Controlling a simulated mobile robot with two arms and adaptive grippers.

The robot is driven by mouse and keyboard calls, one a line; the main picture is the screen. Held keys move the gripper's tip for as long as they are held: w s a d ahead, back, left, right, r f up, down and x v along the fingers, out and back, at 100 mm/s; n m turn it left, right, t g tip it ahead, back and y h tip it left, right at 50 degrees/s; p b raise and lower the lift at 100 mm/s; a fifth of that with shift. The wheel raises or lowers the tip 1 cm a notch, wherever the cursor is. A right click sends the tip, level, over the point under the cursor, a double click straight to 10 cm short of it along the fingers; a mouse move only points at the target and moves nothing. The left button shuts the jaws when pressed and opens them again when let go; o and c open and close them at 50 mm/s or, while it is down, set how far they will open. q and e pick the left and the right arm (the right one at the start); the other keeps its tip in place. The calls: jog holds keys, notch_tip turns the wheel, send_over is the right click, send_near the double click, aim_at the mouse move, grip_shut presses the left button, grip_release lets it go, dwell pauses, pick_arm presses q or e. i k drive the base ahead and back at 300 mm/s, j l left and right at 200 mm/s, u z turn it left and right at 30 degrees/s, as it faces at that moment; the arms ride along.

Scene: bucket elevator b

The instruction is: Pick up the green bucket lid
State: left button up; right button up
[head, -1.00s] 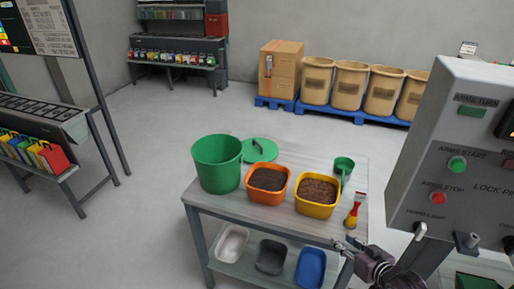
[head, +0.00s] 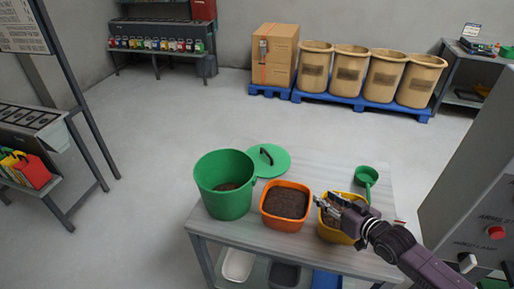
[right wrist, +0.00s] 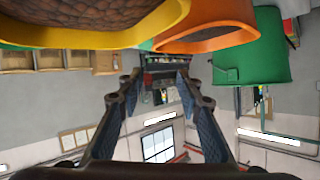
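The green bucket lid (head: 278,168) lies on the table just behind and right of the green bucket (head: 224,196), with a dark handle on top. I cannot tell whether it touches the bucket. My right gripper (head: 322,207) is in front and to the right of the lid, at the yellow container (head: 337,236), which it partly hides. In the right wrist view its two fingers (right wrist: 158,85) stand apart with nothing between them. The yellow container (right wrist: 150,35), the orange container (right wrist: 215,40) and the green bucket (right wrist: 262,60) show upside down there. My left gripper is out of view.
The orange container (head: 286,222) of dark soil stands between bucket and yellow container. A green scoop (head: 366,176) lies at the table's back right. Bare tabletop (head: 322,170) lies right of the lid. A grey control panel (head: 490,190) stands at the right.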

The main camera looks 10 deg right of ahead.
aim_at(266, 157)
jog(key=i+j, duration=0.25)
jog(key=i, duration=0.3)
jog(key=i+j, duration=0.2)
jog(key=i, duration=0.3)
